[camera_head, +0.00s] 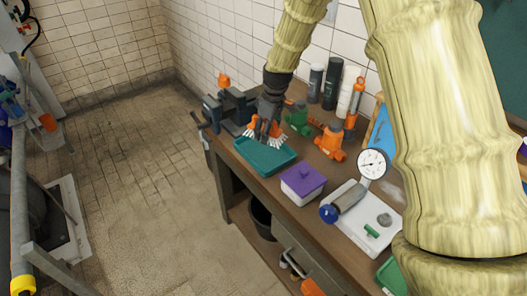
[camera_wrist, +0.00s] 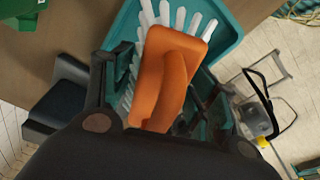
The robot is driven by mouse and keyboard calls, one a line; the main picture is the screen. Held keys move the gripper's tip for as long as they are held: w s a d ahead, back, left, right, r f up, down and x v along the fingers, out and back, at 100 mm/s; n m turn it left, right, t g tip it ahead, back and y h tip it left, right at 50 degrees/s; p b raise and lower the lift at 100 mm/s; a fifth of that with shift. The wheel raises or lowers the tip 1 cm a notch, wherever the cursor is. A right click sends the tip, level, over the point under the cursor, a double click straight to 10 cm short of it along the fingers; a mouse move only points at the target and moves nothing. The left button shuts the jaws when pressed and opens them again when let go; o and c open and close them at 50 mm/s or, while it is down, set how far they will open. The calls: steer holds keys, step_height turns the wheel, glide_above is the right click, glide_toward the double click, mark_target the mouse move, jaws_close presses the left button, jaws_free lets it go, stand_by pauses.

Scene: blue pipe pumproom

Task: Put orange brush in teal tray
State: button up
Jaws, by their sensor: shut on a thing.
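The orange brush (camera_wrist: 172,75) has an orange body and handle with white bristles. In the wrist view it sits between the fingers of my gripper (camera_wrist: 160,100), which is shut on it. In the head view my gripper (camera_head: 267,118) points down over the back part of the teal tray (camera_head: 262,166), with the brush's bristles (camera_head: 278,138) showing at its fingertips. The teal tray also lies below the brush in the wrist view (camera_wrist: 226,36). Whether the brush touches the tray floor cannot be told.
A purple-lidded box (camera_head: 303,180) stands just right of the tray. A black vise (camera_head: 227,110) is at its left. Green (camera_head: 299,118) and orange valve parts (camera_head: 331,142) stand behind. The bench edge is close to the tray.

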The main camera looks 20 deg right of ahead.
mark_target(265, 154)
steer(key=shift+a+f+p, duration=0.1)
steer(key=shift+f+p, duration=1)
steer(key=shift+f, duration=2.85)
steer(key=shift+f, duration=0.2)
steer(key=o, duration=1.1)
steer(key=shift+c, duration=0.2)
steer(key=shift+r, duration=0.25)
steer(key=shift+s+d+r+b, duration=0.2)
steer(key=shift+r+b, duration=0.45)
steer(key=shift+r, duration=1.3)
steer(key=shift+s+d+r+b, duration=0.2)
steer(key=shift+r+b, duration=0.5)
steer(key=shift+r, duration=1.3)
steer(key=shift+s+d+r+b, duration=0.2)
steer(key=shift+r+b, duration=0.45)
steer(key=shift+r, duration=1.3)
